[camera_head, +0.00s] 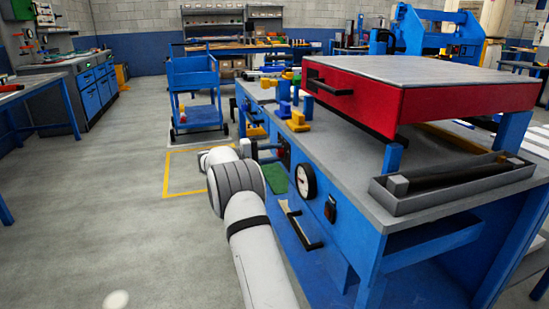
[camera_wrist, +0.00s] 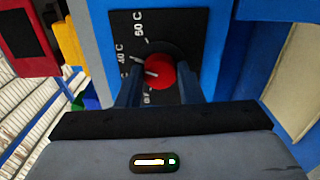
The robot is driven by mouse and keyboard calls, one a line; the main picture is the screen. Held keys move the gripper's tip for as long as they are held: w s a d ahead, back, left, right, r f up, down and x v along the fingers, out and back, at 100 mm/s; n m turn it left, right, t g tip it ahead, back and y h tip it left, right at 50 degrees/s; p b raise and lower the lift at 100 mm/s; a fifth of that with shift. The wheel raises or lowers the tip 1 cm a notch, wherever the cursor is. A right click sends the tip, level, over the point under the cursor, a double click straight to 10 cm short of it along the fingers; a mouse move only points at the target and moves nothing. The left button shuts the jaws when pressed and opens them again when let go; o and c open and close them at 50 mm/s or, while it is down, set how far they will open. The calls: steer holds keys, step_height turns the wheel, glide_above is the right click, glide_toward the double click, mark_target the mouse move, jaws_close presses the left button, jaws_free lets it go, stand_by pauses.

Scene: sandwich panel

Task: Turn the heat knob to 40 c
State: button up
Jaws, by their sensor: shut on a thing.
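The heat knob (camera_wrist: 160,72) is round and red with a white pointer line, on a black dial plate (camera_wrist: 178,25). The pointer faces left, close to the 40 C mark (camera_wrist: 123,55); I cannot tell whether it lines up exactly. The 60 C mark (camera_wrist: 139,23) is above, and lower labels are partly hidden by a finger. My gripper (camera_wrist: 158,84) is shut on the knob, one dark finger on each side. In the head view my gripper (camera_head: 266,151) reaches the blue bench front, and the knob is mostly hidden there.
The blue bench (camera_head: 345,215) carries a red press box (camera_head: 440,105) and a grey tray (camera_head: 390,205). A round gauge (camera_head: 306,181), a dark switch (camera_head: 330,209) and a protruding handle (camera_head: 300,228) are on its front.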

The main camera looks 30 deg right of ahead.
steer(key=shift+f+m, duration=0.25)
steer(key=shift+m, duration=0.05)
stand_by(0.4)
steer(key=o, duration=1)
steer(key=shift+r, duration=0.2)
steer(key=shift+p+v, duration=1.05)
steer(key=shift+v, duration=2.95)
steer(key=shift+d, duration=0.1)
